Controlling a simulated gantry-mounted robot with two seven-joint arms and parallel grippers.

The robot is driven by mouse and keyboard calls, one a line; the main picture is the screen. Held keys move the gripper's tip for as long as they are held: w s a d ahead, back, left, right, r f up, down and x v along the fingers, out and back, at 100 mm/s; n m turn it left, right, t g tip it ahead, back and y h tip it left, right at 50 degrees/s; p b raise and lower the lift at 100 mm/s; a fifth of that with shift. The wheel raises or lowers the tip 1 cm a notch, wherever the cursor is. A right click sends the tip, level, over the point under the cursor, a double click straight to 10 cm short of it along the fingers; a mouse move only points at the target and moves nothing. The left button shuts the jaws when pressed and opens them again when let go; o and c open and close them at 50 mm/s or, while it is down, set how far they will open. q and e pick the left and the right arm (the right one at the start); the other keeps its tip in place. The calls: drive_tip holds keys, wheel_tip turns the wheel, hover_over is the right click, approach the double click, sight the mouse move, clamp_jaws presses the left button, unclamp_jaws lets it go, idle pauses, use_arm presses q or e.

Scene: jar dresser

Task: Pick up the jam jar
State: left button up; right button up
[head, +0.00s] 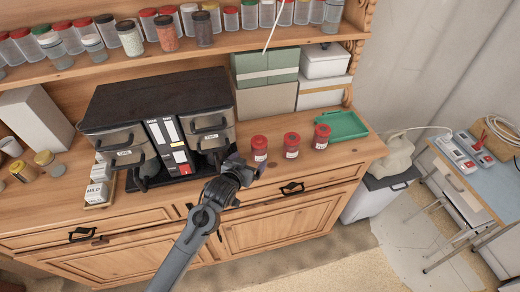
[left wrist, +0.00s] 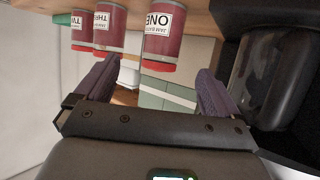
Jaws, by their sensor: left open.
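Three jam jars with red lids stand in a row on the dresser top in the head view: left (head: 259,148), middle (head: 291,146) and right (head: 321,137). The left wrist view shows them upside down, with labels reading ONE (left wrist: 163,38), THREE (left wrist: 109,28) and TWO (left wrist: 83,25). My left gripper (head: 250,170) is at the dresser's front edge, just in front of the left jar. In the left wrist view its fingers (left wrist: 157,88) are spread with nothing between them. Jar ONE is ahead of the gap, apart from the fingers. My right gripper is not in view.
A small table (head: 470,165) stands at the right.

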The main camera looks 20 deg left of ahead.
sight(259, 145)
use_arm(q)
drive_tip(key=w, duration=0.4)
drive_tip(key=shift+w+f, duration=0.15)
drive_tip(key=shift+p+x, duration=0.5)
drive_tip(key=shift+x, duration=2.95)
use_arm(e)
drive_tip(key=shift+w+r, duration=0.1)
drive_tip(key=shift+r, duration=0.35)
use_arm(q)
drive_tip(key=shift+a, duration=0.15)
drive_tip(key=c, duration=1.2)
drive_tip(key=shift+c, duration=0.7)
drive_tip(key=shift+r, duration=0.25)
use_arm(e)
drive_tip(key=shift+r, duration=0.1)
